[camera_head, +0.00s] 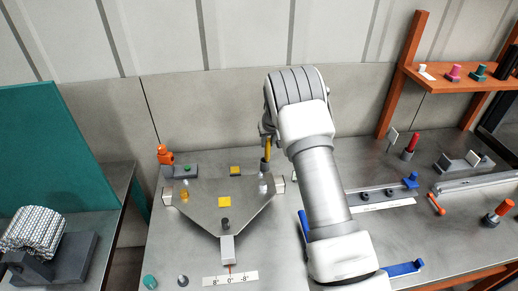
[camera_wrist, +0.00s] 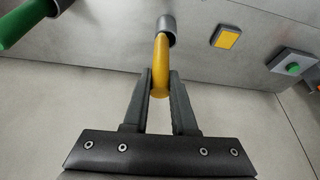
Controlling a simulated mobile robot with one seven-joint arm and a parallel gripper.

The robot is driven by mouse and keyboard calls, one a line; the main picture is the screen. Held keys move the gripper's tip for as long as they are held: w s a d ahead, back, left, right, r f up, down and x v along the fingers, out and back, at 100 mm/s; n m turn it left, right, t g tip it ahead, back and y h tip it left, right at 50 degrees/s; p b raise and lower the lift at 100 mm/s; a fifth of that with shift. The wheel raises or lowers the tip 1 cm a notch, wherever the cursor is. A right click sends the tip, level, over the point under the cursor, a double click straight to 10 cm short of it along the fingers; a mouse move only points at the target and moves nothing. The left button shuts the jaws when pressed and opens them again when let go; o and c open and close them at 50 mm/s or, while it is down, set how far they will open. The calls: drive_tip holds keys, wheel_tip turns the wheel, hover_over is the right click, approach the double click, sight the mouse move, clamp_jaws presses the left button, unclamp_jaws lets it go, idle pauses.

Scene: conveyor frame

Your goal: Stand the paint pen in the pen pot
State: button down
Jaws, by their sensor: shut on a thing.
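My gripper (camera_head: 267,135) is shut on a yellow paint pen (camera_head: 267,149). In the wrist view, the fingers (camera_wrist: 160,88) close on the rounded near end of the pen (camera_wrist: 161,62). The pen hangs roughly upright below my gripper in the head view. A dark grey cylinder (camera_wrist: 166,28) is at its far end; I cannot tell whether it is the pen's own cap or a separate holder. I cannot pick out the pen pot with certainty; my arm hides part of the bench.
A grey triangular plate (camera_head: 205,207) lies on the bench left of my arm. A yellow square (camera_head: 235,170), an orange-topped item (camera_head: 164,155) and a green button (camera_wrist: 293,68) are near. A green rod (camera_wrist: 20,20) shows at the wrist view's upper left. An orange shelf (camera_head: 450,82) stands right.

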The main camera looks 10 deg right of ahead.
drive_tip(key=shift+w+a+f+b, duration=0.1)
drive_tip(key=shift+f+b, duration=0.1)
drive_tip(key=shift+f, duration=0.6)
drive_tip(key=shift+w+a+f+b, duration=0.1)
drive_tip(key=shift+a+f+b, duration=0.05)
drive_tip(key=shift+f, duration=0.6)
drive_tip(key=shift+w+a+f+b, duration=0.1)
drive_tip(key=shift+f+b, duration=0.1)
drive_tip(key=shift+f, duration=0.6)
drive_tip(key=shift+f, duration=0.2)
drive_tip(key=c, duration=0.7)
unclamp_jaws()
drive_tip(key=shift+r, duration=0.1)
